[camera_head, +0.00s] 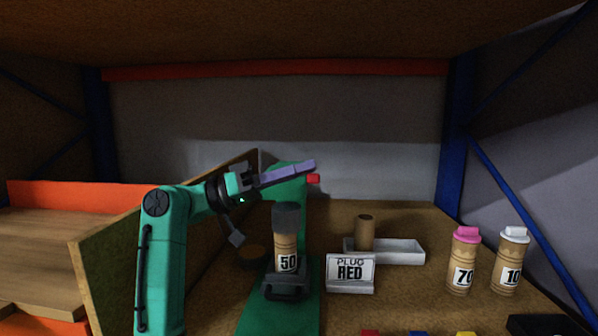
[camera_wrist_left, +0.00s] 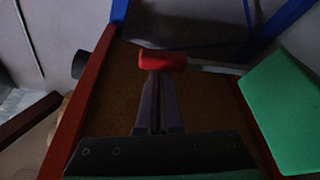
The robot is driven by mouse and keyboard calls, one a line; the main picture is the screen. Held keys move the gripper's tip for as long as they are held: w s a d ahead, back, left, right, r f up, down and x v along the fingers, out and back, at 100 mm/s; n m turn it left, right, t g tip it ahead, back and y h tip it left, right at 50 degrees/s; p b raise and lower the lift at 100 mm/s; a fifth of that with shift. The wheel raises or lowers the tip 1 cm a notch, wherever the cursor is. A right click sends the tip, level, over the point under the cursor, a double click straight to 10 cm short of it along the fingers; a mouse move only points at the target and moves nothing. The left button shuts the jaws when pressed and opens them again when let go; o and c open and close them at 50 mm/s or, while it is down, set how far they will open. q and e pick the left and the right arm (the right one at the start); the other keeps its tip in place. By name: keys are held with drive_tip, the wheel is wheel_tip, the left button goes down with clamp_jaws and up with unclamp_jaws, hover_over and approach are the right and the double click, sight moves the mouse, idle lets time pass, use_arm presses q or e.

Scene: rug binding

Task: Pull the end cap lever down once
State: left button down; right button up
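The end cap lever shows as a small red knob (camera_head: 314,179) beside the top of the green press stand (camera_head: 280,220). In the left wrist view the red knob (camera_wrist_left: 162,61) lies at the tips of the shut fingers (camera_wrist_left: 157,85). Whether they touch is not clear. A cardboard tube marked 50 (camera_head: 287,247) stands upright in the press under a dark cap (camera_head: 286,218).
A "PLUG RED" sign (camera_head: 350,272) stands right of the press, with a white tray (camera_head: 400,251) and a short brown tube (camera_head: 364,232) behind. Tubes marked 70 (camera_head: 462,268) and 10 (camera_head: 508,266) stand at right. A brown board (camera_head: 120,255) rises at left.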

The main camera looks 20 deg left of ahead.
idle(0.4)
use_arm(q)
wheel_tip(320, 180, up, 20)
drive_tip(key=p, duration=0.4)
use_arm(e)
drive_tip(key=s+r, duration=0.2)
drive_tip(key=r, duration=0.1)
drive_tip(key=shift+s+d, duration=0.1)
drive_tip(key=shift+d, duration=0.1)
